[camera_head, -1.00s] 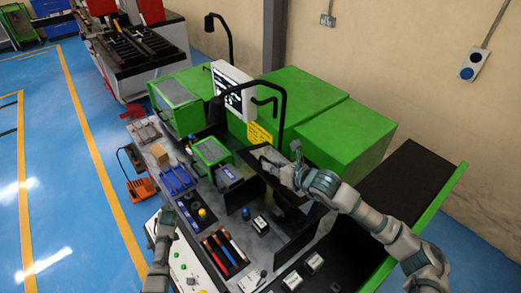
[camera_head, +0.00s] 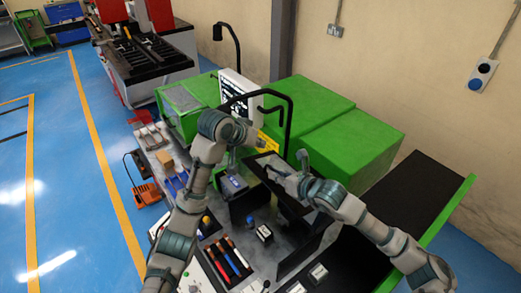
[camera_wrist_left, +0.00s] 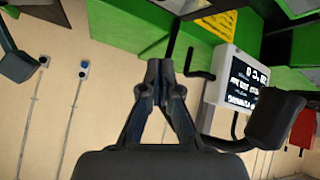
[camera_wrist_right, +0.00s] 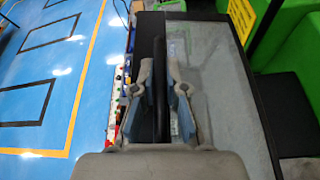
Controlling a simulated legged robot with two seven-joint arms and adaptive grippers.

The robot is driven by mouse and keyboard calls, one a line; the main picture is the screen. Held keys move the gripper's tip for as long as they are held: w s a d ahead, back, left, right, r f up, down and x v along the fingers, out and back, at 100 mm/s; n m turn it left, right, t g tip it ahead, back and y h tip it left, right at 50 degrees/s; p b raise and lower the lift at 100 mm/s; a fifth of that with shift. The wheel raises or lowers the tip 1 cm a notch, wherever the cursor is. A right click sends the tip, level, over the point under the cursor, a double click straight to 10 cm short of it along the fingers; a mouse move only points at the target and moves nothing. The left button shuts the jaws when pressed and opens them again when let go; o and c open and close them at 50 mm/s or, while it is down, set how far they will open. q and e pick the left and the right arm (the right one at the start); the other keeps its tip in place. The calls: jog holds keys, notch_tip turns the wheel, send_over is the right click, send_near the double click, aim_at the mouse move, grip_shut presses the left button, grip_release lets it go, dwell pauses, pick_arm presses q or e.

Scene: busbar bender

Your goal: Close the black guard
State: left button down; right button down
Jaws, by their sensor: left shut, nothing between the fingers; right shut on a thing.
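The black guard (camera_head: 291,204) is a dark-framed panel on the green machine, in the middle of the head view. In the right wrist view its grey, see-through-looking pane (camera_wrist_right: 222,75) lies right of the fingers. My right gripper (camera_head: 271,173) is at the guard. In the right wrist view its fingers (camera_wrist_right: 163,88) are shut on a thin black bar along the guard's edge. My left gripper (camera_head: 260,143) is raised above the machine, beyond the guard. In the left wrist view its fingers (camera_wrist_left: 160,80) are shut together and empty. The right arm hides part of the guard.
A curved black pipe (camera_head: 290,115) rises close to my left gripper. A white screen (camera_head: 238,92) and green housings (camera_head: 350,145) stand behind. A yellow sign (camera_wrist_left: 216,25) shows in the left wrist view. Coloured bars (camera_head: 228,260) lie on the front bench.

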aim_at(264, 173)
pick_arm(q)
jog(key=x, duration=0.8)
pick_arm(e)
jog(key=shift+r, duration=0.15)
pick_arm(q)
jog(key=shift+s+a+f, duration=0.2)
jog(key=shift+s+f, duration=0.3)
jog(key=shift+s, duration=0.05)
jog(key=shift+s+a+f, duration=0.2)
jog(key=shift+s+f, duration=0.3)
jog(key=shift+s, duration=0.05)
jog(key=shift+s+a+f, duration=0.1)
jog(key=shift+s+a, duration=0.1)
jog(key=shift+s, duration=0.15)
